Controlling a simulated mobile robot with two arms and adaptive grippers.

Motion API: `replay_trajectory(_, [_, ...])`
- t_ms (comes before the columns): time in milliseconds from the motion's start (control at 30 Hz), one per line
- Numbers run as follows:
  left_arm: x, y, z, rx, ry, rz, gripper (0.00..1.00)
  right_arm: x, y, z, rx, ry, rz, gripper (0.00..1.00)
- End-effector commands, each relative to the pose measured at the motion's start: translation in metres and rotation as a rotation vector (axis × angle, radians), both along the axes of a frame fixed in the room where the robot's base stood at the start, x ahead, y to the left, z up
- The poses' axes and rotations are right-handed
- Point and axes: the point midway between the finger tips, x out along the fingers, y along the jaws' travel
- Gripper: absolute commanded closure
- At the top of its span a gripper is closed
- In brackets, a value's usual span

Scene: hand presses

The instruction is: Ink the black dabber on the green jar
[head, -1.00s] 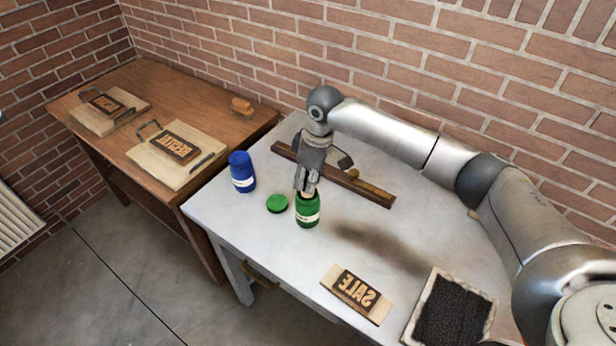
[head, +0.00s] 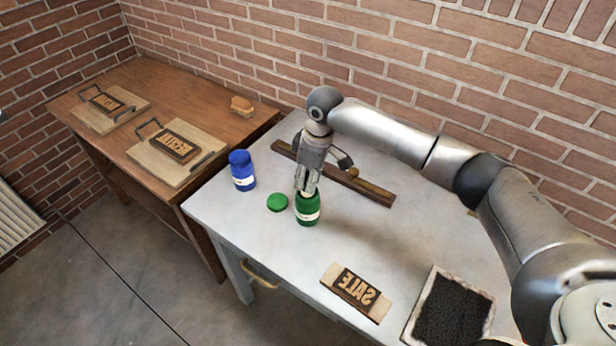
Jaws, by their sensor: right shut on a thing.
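The green jar (head: 307,210) stands upright and open on the pale table, its green lid (head: 277,202) lying flat to its left. My right gripper (head: 307,190) points down right above the jar's mouth. It is shut on a slim, light-coloured piece that shows just above the rim, which looks like the dabber's handle. The dabber's black end does not show; I cannot tell how deep it sits in the jar. My left gripper is not in view.
A blue jar (head: 242,171) stands to the left. A long wooden rack (head: 376,193) with a round-ended tool (head: 353,172) lies behind. A SALE block (head: 357,293) and a black pad (head: 452,312) lie in front. A brown table (head: 175,90) holds two hand presses.

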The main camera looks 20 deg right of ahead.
Motion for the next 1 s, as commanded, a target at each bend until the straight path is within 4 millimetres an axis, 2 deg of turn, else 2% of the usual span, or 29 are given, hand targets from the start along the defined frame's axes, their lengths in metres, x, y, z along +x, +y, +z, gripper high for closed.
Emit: replay_trajectory(1000, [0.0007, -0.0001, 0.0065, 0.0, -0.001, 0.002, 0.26, -0.0009, -0.0001, -0.0019, 0.0, 0.003, -0.001, 0.96])
